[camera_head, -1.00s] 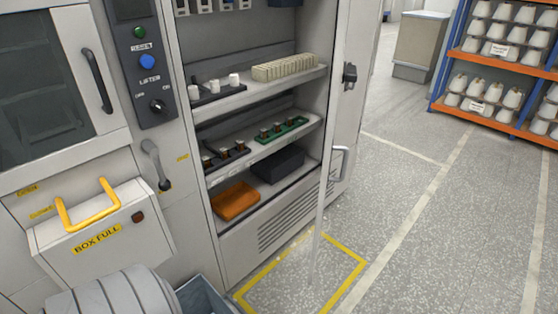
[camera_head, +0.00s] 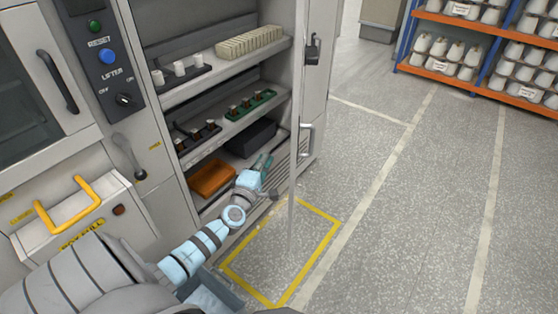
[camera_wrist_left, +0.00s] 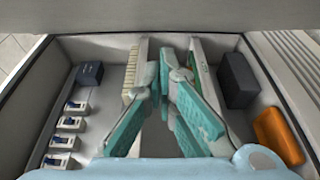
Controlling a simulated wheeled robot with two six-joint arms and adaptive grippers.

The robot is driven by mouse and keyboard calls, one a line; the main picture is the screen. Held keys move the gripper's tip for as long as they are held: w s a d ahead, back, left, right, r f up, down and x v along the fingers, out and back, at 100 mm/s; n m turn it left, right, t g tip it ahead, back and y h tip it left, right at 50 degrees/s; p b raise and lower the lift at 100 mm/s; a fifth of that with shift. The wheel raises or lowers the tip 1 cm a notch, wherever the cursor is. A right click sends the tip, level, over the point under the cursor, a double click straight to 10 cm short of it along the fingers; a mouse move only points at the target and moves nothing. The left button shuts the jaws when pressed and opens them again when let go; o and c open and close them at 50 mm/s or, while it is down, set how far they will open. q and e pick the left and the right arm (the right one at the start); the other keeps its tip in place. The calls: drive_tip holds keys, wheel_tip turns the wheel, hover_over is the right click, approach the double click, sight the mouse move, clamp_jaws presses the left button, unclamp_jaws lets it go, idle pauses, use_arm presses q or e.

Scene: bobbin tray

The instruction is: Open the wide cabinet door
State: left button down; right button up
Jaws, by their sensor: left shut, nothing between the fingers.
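The wide cabinet door (camera_head: 311,95) stands swung outward and shows nearly edge-on in the head view, with a dark latch (camera_head: 313,47) and a grey pull handle (camera_head: 307,140) on its outer face. The cabinet's shelves are exposed. My left gripper (camera_head: 265,162) is in front of the lower shelves, left of the door's near edge in the picture, shut and empty. In the wrist view the teal fingers (camera_wrist_left: 178,85) are together, with the cabinet interior behind them. Any contact with the door cannot be told. My right gripper is not in view.
The shelves hold a cream rack (camera_head: 249,41), a green tray with bobbins (camera_head: 251,105), a dark box (camera_head: 251,138) and an orange box (camera_head: 212,179). Yellow floor tape (camera_head: 321,255) marks the area below the door. Open floor lies right, towards an orange-and-blue rack (camera_head: 480,82).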

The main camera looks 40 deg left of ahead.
use_arm(q)
drive_tip(key=shift+w+d, duration=1.5)
drive_tip(key=shift+w, duration=0.3)
